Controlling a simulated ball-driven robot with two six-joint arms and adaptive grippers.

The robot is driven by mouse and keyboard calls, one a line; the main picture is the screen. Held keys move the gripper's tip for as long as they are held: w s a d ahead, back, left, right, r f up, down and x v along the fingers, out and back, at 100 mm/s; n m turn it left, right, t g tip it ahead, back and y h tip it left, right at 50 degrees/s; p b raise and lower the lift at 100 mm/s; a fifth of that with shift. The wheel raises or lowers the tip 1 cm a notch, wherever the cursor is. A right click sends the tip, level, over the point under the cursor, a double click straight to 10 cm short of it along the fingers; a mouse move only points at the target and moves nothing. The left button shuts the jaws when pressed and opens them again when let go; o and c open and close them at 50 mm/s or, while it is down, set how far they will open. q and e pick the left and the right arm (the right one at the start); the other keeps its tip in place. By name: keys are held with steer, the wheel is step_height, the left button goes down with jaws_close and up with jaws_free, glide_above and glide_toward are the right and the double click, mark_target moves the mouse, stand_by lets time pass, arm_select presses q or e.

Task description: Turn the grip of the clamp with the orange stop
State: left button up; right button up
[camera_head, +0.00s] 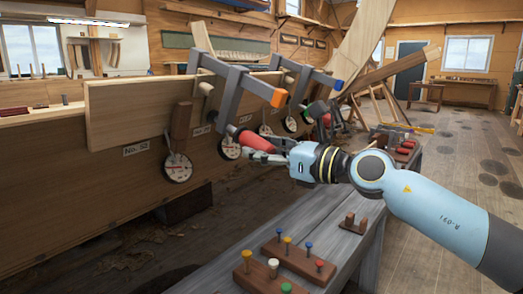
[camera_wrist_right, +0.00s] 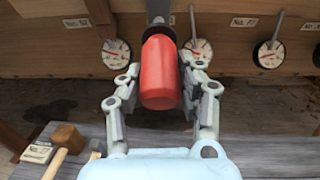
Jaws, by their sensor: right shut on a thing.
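The clamp with the orange stop (camera_head: 279,98) is a grey frame over the top of a long wooden plank (camera_head: 130,110). Its red grip (camera_head: 254,139) hangs at the lower end of its screw. In the right wrist view the red grip (camera_wrist_right: 161,75) stands upright between the two fingers. My right gripper (camera_head: 262,150) is shut on this grip, with a finger on each side. A second grey clamp with a blue stop (camera_head: 338,84) is behind it, to the right. My left gripper is not in view.
Round dials (camera_head: 177,168) hang along the plank wall below the clamps. A grey bench (camera_head: 330,225) in front carries wooden blocks with coloured pegs (camera_head: 300,258). A wooden mallet (camera_wrist_right: 66,138) lies at the lower left of the wrist view. Open floor is at the right.

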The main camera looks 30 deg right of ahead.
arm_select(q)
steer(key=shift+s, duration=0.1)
arm_select(e)
steer(key=shift+f+m+g+y+b, duration=0.1)
steer(key=shift+m+g+y+b, duration=0.2)
steer(key=shift+m+y+b, duration=0.35)
steer(key=shift+m+g+y+b, duration=0.3)
steer(key=shift+m+y, duration=0.35)
steer(key=shift+m, duration=0.2)
steer(key=shift+m+y+b, duration=0.3)
steer(key=shift+m+y, duration=0.2)
steer(key=shift+m, duration=0.1)
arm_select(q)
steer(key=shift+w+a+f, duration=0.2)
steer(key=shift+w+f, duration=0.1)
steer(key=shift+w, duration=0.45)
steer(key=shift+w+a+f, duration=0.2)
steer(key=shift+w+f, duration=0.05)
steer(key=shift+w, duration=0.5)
arm_select(e)
steer(key=shift+m+y, duration=0.3)
steer(key=shift+m, duration=0.3)
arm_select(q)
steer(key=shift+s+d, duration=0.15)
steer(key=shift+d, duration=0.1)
